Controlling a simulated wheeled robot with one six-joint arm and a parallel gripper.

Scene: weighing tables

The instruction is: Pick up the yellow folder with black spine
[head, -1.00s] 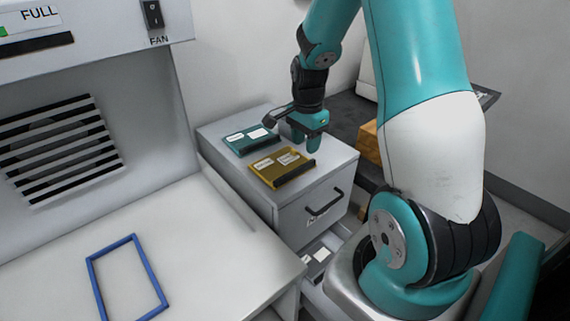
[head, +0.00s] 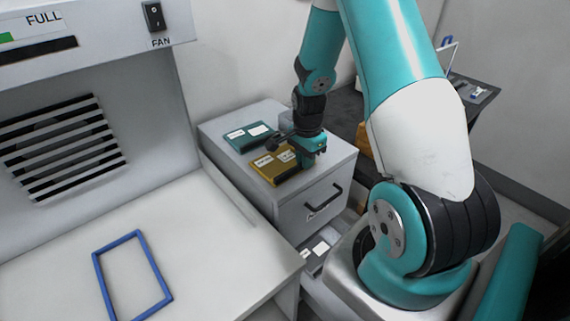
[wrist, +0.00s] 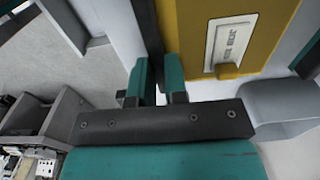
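The yellow folder with black spine (head: 270,165) lies flat on top of a grey drawer cabinet. My gripper (head: 308,162) is at its right end in the head view and hides part of that end. In the wrist view the yellow cover with a white label (wrist: 190,30) fills the upper middle, and its black spine (wrist: 146,25) runs down toward the fingers. My gripper (wrist: 158,82) is open, with a narrow gap between its fingers. The spine lines up with this gap. I cannot tell whether the fingers touch the folder.
A teal folder (head: 243,139) lies just behind the yellow one on the cabinet (head: 328,160). The cabinet's lower drawer (head: 318,250) is partly open and holds labelled items. A blue frame (head: 103,275) lies on the white worktop at the left, which is otherwise clear.

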